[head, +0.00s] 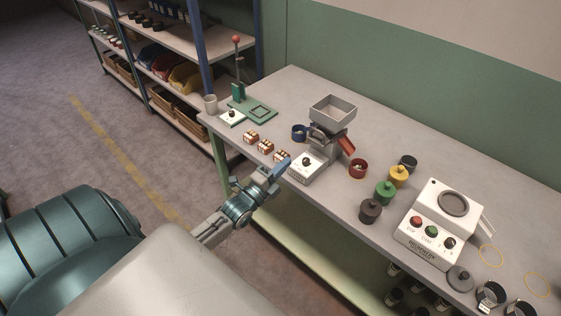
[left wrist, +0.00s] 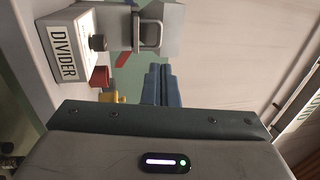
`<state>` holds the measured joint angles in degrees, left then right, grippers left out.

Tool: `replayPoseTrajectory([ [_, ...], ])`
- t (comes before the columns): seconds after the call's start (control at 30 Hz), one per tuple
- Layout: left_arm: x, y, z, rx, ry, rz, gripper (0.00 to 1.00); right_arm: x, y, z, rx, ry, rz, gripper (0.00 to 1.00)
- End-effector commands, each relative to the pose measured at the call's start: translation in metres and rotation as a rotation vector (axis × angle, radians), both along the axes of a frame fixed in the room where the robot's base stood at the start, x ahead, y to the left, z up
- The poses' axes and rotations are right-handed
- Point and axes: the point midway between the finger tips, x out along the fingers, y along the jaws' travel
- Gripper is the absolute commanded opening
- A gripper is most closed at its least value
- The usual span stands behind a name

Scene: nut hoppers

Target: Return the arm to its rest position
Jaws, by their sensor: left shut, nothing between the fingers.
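My left gripper (head: 280,167) reaches in from the lower left in the head view. Its blue fingers are shut and empty, close to the table's front edge beside the white base of the hopper machine. In the left wrist view the fingers (left wrist: 161,84) also show pressed together. The hopper machine (head: 309,166) has a grey square hopper on top, a black knob and a red chute. In the left wrist view, its white box (left wrist: 62,45) reads "DIVIDER". My right gripper is not in view.
Several small brown-and-white boxes (head: 265,146) lie left of the machine. A red cup (head: 358,168), lidded yellow (head: 399,176), green (head: 385,192) and dark (head: 370,211) pots, and a white device (head: 429,239) stand to the right. Shelves (head: 175,75) stand at the back left.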

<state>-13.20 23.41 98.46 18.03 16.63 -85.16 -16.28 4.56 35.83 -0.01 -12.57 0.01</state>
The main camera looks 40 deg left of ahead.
Motion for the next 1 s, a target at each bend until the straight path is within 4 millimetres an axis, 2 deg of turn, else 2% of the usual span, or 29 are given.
replayPoseTrajectory([
  [0.1, -0.008, 0.001, -0.001, -0.001, 0.000, 0.000, 0.00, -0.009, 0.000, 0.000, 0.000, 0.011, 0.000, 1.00],
  [0.23, -0.010, 0.001, -0.002, 0.000, 0.000, 0.000, 0.00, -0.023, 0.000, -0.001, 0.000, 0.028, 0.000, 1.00],
  [0.33, -0.010, 0.001, -0.003, -0.001, 0.001, 0.001, 0.00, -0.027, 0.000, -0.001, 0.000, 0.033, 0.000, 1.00],
  [0.4, -0.011, 0.002, -0.010, -0.014, 0.017, 0.003, 0.00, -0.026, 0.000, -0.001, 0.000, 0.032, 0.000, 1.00],
  [0.47, -0.012, 0.005, -0.027, -0.040, 0.054, 0.010, 0.00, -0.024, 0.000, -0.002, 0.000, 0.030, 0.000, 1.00],
  [0.57, -0.017, 0.013, -0.077, -0.128, 0.164, 0.032, 0.00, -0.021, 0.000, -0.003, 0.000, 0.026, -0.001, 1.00],
  [0.67, -0.033, 0.021, -0.148, -0.261, 0.320, 0.077, 0.00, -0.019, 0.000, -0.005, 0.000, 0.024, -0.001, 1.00],
  [0.7, -0.043, 0.024, -0.178, -0.320, 0.384, 0.101, 0.00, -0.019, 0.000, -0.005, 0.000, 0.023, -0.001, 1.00],
  [0.77, -0.060, 0.026, -0.221, -0.407, 0.478, 0.140, 0.00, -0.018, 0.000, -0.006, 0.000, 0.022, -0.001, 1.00],
  [0.8, -0.073, 0.026, -0.249, -0.465, 0.537, 0.171, 0.00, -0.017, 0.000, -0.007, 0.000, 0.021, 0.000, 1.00],
  [0.87, -0.095, 0.026, -0.290, -0.550, 0.625, 0.221, 0.00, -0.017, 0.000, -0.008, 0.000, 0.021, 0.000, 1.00],
  [0.9, -0.112, 0.025, -0.316, -0.608, 0.683, 0.259, 0.00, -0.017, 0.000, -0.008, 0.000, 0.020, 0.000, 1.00],
  [1.0, -0.159, 0.019, -0.377, -0.747, 0.818, 0.361, 0.00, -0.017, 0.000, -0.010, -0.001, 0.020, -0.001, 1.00],
])
